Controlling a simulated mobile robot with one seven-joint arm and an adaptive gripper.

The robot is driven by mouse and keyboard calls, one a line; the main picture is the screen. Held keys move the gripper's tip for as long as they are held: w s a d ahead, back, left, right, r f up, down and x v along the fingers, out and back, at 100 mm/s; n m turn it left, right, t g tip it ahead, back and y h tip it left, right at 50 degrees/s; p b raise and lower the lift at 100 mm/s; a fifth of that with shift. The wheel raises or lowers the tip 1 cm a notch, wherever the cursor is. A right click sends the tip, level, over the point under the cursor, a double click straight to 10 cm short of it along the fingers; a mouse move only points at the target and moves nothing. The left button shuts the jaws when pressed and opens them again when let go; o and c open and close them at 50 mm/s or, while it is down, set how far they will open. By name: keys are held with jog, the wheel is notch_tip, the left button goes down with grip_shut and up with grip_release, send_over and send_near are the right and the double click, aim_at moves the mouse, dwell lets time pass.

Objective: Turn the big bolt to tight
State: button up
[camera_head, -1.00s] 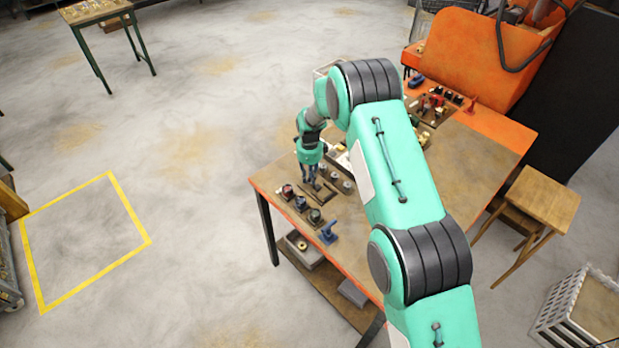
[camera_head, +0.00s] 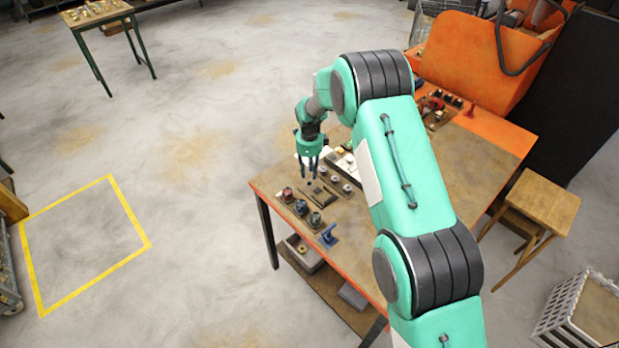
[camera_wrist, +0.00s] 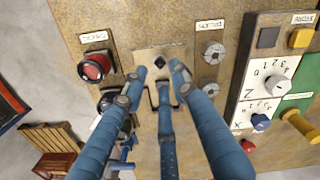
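My gripper (camera_head: 309,178) hangs over the left part of the workbench (camera_head: 466,150), fingers pointing down. In the wrist view its blue fingers (camera_wrist: 158,76) are apart, with nothing held between them. Two round grey bolt-like heads (camera_wrist: 213,50) (camera_wrist: 210,90) sit under a label, right of the fingers. A small dark piece (camera_wrist: 160,62) on a light plate lies between and beyond the fingertips. I cannot tell which of these is the big bolt, nor how tight any is. The fingers partly cover the plate.
A red round knob (camera_wrist: 94,66) is left of the fingers. A white panel with dials (camera_wrist: 276,85) and a yellow handle (camera_wrist: 299,126) are at right. A blue clamp-like part (camera_head: 328,235) stands near the bench's front edge. A wooden stool (camera_head: 540,196) is at right.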

notch_tip(320, 180, up, 6)
jog(key=shift+r, duration=0.25)
dwell(0.6)
jog(key=s+d+r+n+t+b, duration=0.1)
jog(key=s+d+r+n+b, duration=0.15)
jog(key=s+d+r, duration=0.4)
jog(key=s+d+r+n+t+b, duration=0.1)
jog(key=s+d+r+n, duration=0.3)
jog(key=s+r, duration=0.55)
jog(key=s+d+r+n+t+b, duration=0.1)
jog(key=s+d+r+n, duration=0.3)
jog(key=r, duration=0.8)
jog(key=s+d+r+n+t+b, duration=0.1)
jog(key=s+d+r+n, duration=0.15)
jog(key=s, duration=0.55)
jog(key=s+d+r+n+b, duration=0.15)
jog(key=s+d, duration=0.25)
jog(key=s, duration=0.4)
jog(key=s+d+f+n+b, duration=0.1)
jog(key=s+f+n, duration=0.1)
jog(key=s, duration=0.6)
jog(key=s+d+f+n+t+b, duration=0.1)
jog(key=s+d+n, duration=0.1)
jog(key=s, duration=0.5)
jog(key=shift+s+d+f+n+t+b, duration=0.2)
jog(key=shift+s+f+n+t+b, duration=0.15)
jog(key=shift+n, duration=0.3)
